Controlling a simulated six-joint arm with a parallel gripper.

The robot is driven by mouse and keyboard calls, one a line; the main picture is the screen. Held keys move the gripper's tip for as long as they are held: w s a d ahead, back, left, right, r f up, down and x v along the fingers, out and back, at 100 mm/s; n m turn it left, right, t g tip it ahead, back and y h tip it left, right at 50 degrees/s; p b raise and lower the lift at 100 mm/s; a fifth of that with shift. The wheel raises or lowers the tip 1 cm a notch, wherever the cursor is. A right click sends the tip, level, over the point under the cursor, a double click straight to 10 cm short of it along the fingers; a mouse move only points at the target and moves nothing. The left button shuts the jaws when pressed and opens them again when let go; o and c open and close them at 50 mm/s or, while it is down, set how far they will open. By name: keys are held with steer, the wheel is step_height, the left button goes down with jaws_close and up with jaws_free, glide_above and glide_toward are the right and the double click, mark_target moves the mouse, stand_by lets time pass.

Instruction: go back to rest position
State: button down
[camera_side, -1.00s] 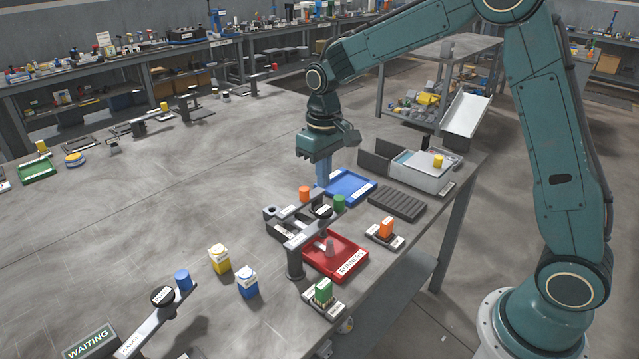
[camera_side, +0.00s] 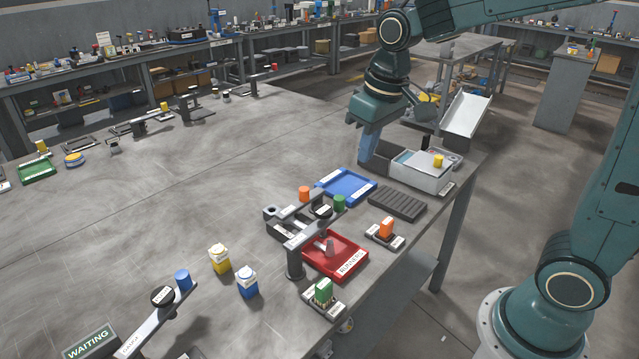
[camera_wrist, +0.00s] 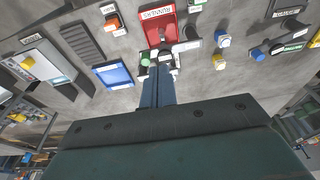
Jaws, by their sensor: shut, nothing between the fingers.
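My gripper (camera_side: 369,160) is shut and empty, with its blue-grey fingers pointing down. In the side view it is in the air near the back right part of the bench, by the grey box (camera_side: 421,174) and behind the blue tray (camera_side: 346,186). In the wrist view its fingers (camera_wrist: 158,78) are together with nothing between them. The blue tray also shows in the wrist view (camera_wrist: 114,75), left of the fingers, and looks empty. The red tray (camera_side: 349,262) holds a grey part (camera_side: 330,247).
A dark ribbed mat (camera_side: 398,202) lies beside the blue tray. Orange (camera_side: 386,227) and green (camera_side: 323,290) blocks sit on holders at the bench edge. The bench's left middle is clear.

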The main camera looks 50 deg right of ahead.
steer(key=s+r+t, duration=0.2)
steer(key=s+t, duration=0.1)
steer(key=s, duration=1.4)
steer(key=shift+s, duration=0.15)
